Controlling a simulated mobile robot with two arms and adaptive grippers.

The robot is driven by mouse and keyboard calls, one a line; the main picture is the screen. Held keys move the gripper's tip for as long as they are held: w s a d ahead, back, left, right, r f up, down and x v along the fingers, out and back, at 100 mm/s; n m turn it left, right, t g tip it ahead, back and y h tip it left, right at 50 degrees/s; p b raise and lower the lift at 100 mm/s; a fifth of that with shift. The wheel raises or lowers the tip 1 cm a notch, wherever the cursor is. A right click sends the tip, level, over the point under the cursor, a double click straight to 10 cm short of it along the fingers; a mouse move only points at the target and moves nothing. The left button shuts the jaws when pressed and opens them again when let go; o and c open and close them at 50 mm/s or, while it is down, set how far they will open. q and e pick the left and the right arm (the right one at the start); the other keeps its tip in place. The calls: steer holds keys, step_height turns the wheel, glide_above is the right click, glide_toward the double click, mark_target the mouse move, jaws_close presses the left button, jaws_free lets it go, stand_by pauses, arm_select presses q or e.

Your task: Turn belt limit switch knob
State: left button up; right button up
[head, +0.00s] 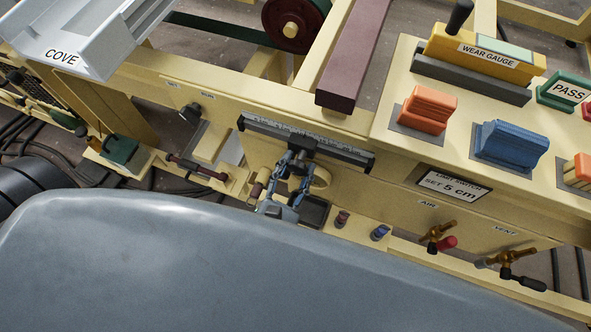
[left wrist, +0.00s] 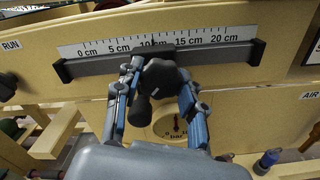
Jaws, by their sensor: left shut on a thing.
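The belt limit switch is a dark rail with a white scale (left wrist: 100,48) marked from 0 cm to 20 cm. It also shows in the head view as a rail (head: 345,151) on the cream machine front. Its black knob (left wrist: 158,78) sits under the scale near the 10 cm mark. My left gripper (left wrist: 160,92) has its blue fingers on both sides of the knob and is shut on it. In the head view the left gripper (head: 292,172) reaches up to the rail and largely hides the knob. My right gripper is not in view.
A sign (head: 453,187) reads limit switch, set 5 cm. A round gauge (left wrist: 168,124) is below the knob. Orange (head: 427,108) and blue (head: 508,145) blocks stand on the right panel. Air (head: 438,237) and vent (head: 511,268) valves stick out at lower right.

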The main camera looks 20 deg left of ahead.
arm_select(q)
steer(key=shift+f+n+b, duration=0.15)
steer(key=shift+n+b, duration=0.35)
steer(key=shift+n, duration=0.4)
steer(key=o, duration=1.2)
steer(key=s, duration=1.2)
steer(key=shift+a, duration=0.15)
